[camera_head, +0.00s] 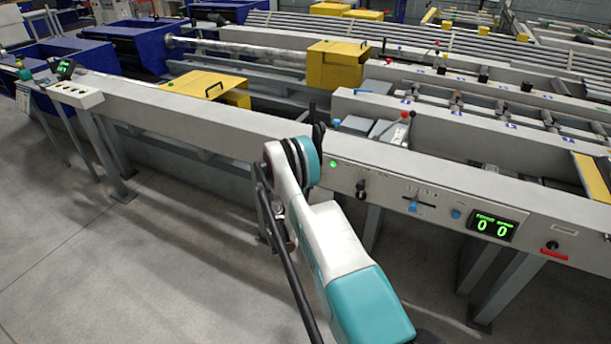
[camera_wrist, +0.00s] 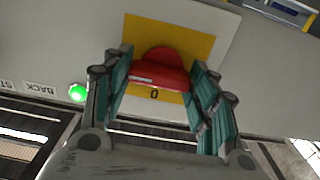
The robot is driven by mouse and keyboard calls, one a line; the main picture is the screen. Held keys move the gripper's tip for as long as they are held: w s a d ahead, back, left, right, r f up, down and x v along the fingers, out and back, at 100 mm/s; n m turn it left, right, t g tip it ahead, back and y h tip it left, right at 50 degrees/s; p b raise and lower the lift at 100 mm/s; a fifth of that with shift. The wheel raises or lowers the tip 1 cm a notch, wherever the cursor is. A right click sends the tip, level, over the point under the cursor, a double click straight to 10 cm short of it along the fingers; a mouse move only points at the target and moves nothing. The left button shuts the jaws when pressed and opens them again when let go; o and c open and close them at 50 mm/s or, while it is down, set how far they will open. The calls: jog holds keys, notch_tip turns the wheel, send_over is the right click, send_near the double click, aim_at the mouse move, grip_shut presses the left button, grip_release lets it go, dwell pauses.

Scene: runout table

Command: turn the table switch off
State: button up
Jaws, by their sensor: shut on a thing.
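In the wrist view, the table switch is a red knob (camera_wrist: 160,69) on a yellow plate (camera_wrist: 199,40). Its pale-edged grip bar lies nearly crosswise in the picture, tilted slightly. A dark "0" mark shows on the plate just below the knob. My gripper (camera_wrist: 161,78) has its teal-padded fingers on both sides of the knob and is shut on it. A green lamp (camera_wrist: 77,92) is lit left of the gripper; it also shows in the head view (camera_head: 333,164). In the head view my arm hides the switch, and the fingers cannot be made out clearly.
The grey table beam (camera_head: 190,107) runs across the head view. Right of my arm its front carries a black knob (camera_head: 361,188), a blue slider (camera_head: 413,205), a display (camera_head: 493,226) reading zeros and a red handle (camera_head: 553,254). Open floor lies in front.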

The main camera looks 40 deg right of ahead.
jog(key=shift+w+a+n, duration=0.1)
jog(key=shift+w+n, duration=0.05)
jog(key=shift+n, duration=8.75)
jog(key=o, duration=1.1)
jog(key=shift+c, duration=0.2)
jog(key=shift+r, duration=0.1)
